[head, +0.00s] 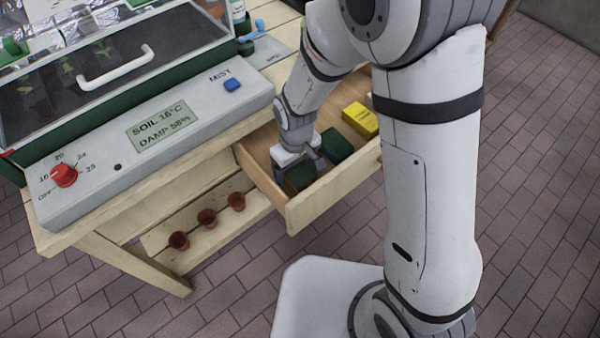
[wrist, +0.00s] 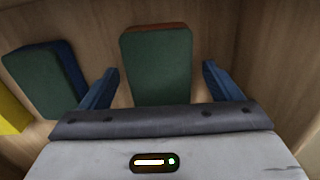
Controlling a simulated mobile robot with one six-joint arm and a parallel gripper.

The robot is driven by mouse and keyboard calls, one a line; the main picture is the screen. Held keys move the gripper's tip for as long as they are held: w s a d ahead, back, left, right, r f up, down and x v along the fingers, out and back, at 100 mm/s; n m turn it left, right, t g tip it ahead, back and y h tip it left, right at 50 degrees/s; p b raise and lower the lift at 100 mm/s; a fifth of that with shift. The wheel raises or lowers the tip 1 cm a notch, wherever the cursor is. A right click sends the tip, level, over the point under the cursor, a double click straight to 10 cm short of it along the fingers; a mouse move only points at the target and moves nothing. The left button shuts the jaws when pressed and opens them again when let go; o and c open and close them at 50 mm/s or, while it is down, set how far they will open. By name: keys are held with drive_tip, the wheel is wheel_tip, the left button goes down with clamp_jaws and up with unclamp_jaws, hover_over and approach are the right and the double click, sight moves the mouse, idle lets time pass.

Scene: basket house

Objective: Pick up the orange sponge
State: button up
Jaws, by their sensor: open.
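The orange sponge (wrist: 156,65) lies in the open drawer with its dark green face up; a thin orange edge shows along its far side in the wrist view. In the head view its green top (head: 300,177) shows just below my gripper (head: 302,160). My gripper (wrist: 160,85) is open, with one blue finger on each side of the sponge and gaps on both sides. I cannot tell how far down the fingers reach beside it. The sponge's near end is hidden by the gripper body.
A second green-topped sponge (wrist: 47,80) with a blue side lies left in the wrist view; it also shows in the head view (head: 337,147). A yellow box (head: 360,120) lies deeper in. The wooden drawer front (head: 335,188) and walls stand close.

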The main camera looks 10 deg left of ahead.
sight(296, 169)
drive_tip(key=shift+f, duration=0.3)
drive_tip(key=shift+c, duration=0.5)
drive_tip(key=c, duration=1)
drive_tip(key=shift+o, duration=0.2)
drive_tip(key=shift+r, duration=0.1)
wheel_tip(296, 169, up, 10)
drive_tip(key=p, duration=0.2)
